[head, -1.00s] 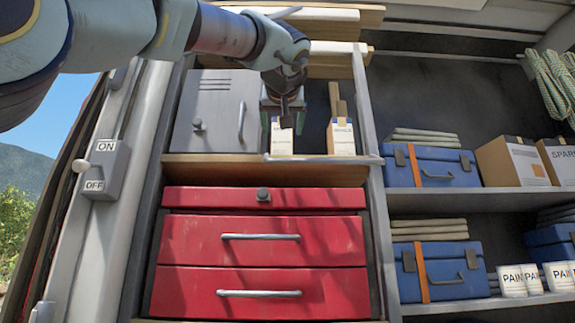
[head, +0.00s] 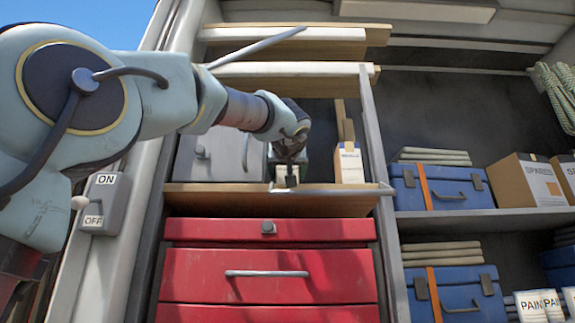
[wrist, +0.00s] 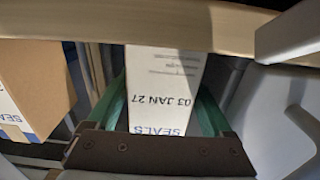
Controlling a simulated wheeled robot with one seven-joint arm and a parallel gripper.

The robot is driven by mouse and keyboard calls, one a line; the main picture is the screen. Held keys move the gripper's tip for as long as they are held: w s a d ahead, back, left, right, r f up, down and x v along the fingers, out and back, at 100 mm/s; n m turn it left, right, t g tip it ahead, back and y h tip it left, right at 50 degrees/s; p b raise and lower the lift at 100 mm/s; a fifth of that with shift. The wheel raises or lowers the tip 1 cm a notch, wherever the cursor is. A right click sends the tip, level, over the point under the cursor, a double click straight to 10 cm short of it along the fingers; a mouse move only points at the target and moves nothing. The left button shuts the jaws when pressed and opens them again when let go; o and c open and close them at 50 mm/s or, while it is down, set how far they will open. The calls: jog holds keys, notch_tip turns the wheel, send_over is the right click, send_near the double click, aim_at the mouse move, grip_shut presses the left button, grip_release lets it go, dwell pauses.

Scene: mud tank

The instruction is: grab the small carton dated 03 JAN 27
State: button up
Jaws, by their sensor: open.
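A small white carton (wrist: 165,85) printed SEALS and 03 JAN 27 shows upside down in the wrist view. It stands between the two green fingers of my open gripper (wrist: 163,105), one on each side. I cannot tell whether either finger touches it. In the head view my gripper (head: 289,172) is in front of this carton on the wooden shelf and hides most of it; a little white (head: 280,177) shows beside the jaws.
A second small carton (head: 349,163) stands to the right on the same shelf (head: 230,198). A grey metal box (head: 212,158) stands to the left. A rail (head: 335,190) runs along the shelf's front edge. Red drawers (head: 268,270) are below.

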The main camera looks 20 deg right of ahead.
jog(key=c, duration=1.3)
